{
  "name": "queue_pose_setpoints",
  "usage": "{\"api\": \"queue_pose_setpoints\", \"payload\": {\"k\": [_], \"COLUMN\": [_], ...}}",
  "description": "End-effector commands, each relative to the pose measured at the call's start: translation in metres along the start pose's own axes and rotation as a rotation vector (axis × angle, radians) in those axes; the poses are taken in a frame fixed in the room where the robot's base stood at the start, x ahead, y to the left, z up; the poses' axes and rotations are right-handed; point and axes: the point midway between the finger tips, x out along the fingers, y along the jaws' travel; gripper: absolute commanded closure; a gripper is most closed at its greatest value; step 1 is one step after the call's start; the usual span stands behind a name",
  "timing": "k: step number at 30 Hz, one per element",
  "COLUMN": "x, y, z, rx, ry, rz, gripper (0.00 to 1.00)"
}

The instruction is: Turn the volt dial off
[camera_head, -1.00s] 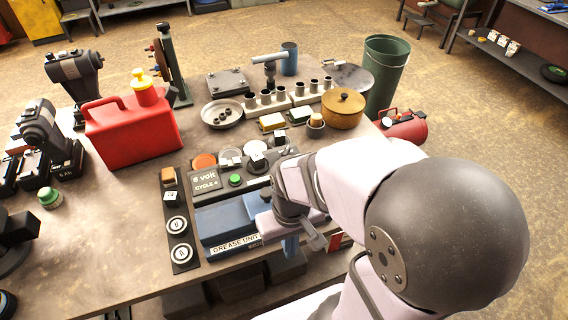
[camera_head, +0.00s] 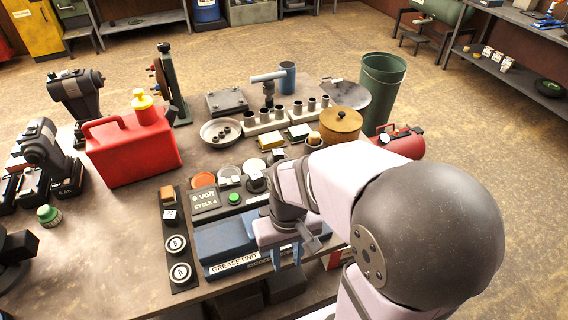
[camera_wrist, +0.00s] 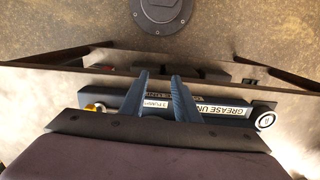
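A dark control panel in the head view bears a sign (camera_head: 207,201) reading "6 volt, CYCLE 4" and a green button (camera_head: 235,199). A black knob (camera_head: 257,184) sits at the panel's right, partly beside my arm. A narrow plate to the left carries an orange switch (camera_head: 168,194) and two round white-faced dials, an upper one (camera_head: 176,245) and a lower one (camera_head: 181,273). I cannot tell which is the volt dial. My gripper (camera_head: 287,258) points down by the front edge of the blue grease unit (camera_head: 222,240). In the wrist view my gripper's fingers (camera_wrist: 159,78) are apart, with nothing seen between them.
A red can (camera_head: 135,150) stands behind left. Sockets, a pan (camera_head: 222,133) and a wooden pot (camera_head: 341,126) stand behind the panel. A red cylinder (camera_head: 402,143) lies at the right. Bare table (camera_head: 110,240) is free left of the plate.

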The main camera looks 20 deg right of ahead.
Motion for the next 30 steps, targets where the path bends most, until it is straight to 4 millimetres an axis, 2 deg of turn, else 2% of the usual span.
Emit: {"api": "queue_pose_setpoints", "payload": {"k": [1,10,12,21,25,30], "x": [-0.018,-0.114,-0.106,-0.117,-0.122,-0.124], "y": [0.001,0.002,0.011,0.056,0.07,0.079], "z": [-0.007,-0.058,-0.084,-0.191,-0.219,-0.235], "rx": [0.021,0.151,0.221,0.57,0.676,0.743], "ry": [-0.021,-0.206,-0.183,-0.039,0.01,0.041], "rz": [-0.012,-0.158,-0.132,-0.031,-0.011,-0.001], "gripper": [0.71,0.71,0.71,0.71,0.71,0.71]}}
